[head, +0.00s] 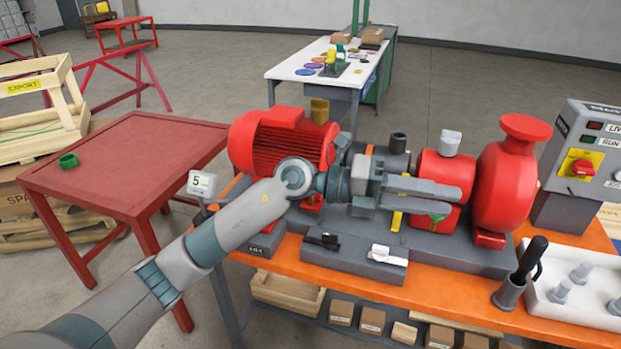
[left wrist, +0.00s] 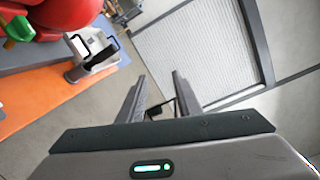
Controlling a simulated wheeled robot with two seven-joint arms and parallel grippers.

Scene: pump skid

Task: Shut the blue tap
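I see no clearly blue tap handle in either view; it may be hidden behind my left arm and gripper. My left gripper (head: 455,201) is over the pump skid, in front of the red pump parts, its fingers pointing right. In the left wrist view its fingers (left wrist: 160,82) are apart with nothing between them. On the skid's front block are a black tap handle (head: 323,241) and a white tap handle (head: 387,255). A yellow handle (head: 397,220) and a green handle (head: 436,217) show just below the gripper. My right gripper is not in view.
The red motor (head: 285,142) and red pump casing (head: 507,180) stand on the orange bench (head: 440,303). A black-handled tool (head: 530,258) stands in a grey cup at the right. A control box (head: 582,165) is behind it. A red table (head: 120,160) is at the left.

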